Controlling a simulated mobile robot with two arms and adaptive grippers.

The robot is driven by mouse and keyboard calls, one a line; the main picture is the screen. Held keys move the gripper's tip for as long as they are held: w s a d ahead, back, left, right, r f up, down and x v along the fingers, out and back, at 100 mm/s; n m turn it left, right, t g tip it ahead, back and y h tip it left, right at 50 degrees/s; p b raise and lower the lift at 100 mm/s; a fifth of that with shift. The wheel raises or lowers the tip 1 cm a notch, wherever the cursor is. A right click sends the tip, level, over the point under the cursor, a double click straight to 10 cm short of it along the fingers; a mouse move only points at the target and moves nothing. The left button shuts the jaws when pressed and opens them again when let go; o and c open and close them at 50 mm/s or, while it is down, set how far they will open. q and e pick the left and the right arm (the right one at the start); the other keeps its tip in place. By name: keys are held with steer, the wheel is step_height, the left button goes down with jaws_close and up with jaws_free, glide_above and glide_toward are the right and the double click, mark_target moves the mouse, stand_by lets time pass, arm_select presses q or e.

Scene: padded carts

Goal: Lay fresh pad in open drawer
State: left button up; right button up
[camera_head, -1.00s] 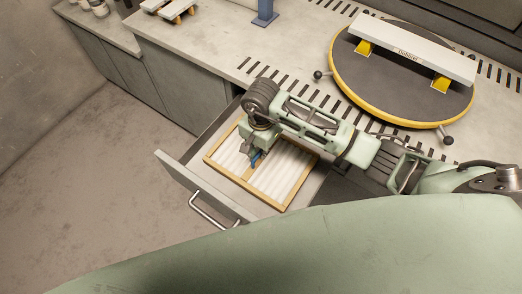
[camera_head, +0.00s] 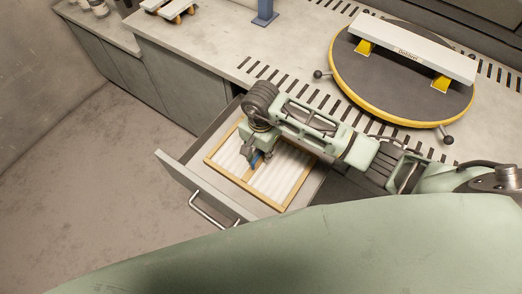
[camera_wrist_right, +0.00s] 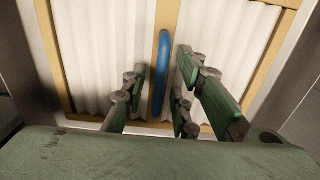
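The pad (camera_head: 282,172) is a pleated white panel in a wooden frame with a middle bar. It lies flat inside the open drawer (camera_head: 187,174). A blue handle (camera_wrist_right: 161,76) stands on the middle bar. It also shows partly in the head view (camera_head: 256,160), under the gripper. My right gripper (camera_head: 254,158) is over the pad's middle. In the right wrist view its fingers (camera_wrist_right: 158,72) are apart, one side on each side of the blue handle, with visible gaps. The gripper hides part of the pad in the head view. My left gripper is not in view.
The drawer front with its metal bar handle (camera_head: 212,212) faces the open floor (camera_head: 75,190). A round turntable (camera_head: 390,82) with a yellow rim and a white bar on yellow supports stands on the slotted worktop (camera_head: 215,45). A blue post (camera_head: 265,14) stands further back.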

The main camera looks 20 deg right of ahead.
mark_target(261, 152)
steer(key=shift+w+r, duration=0.1)
steer(key=shift+r, duration=0.45)
step_height(261, 152, up, 11)
steer(key=b, duration=0.1)
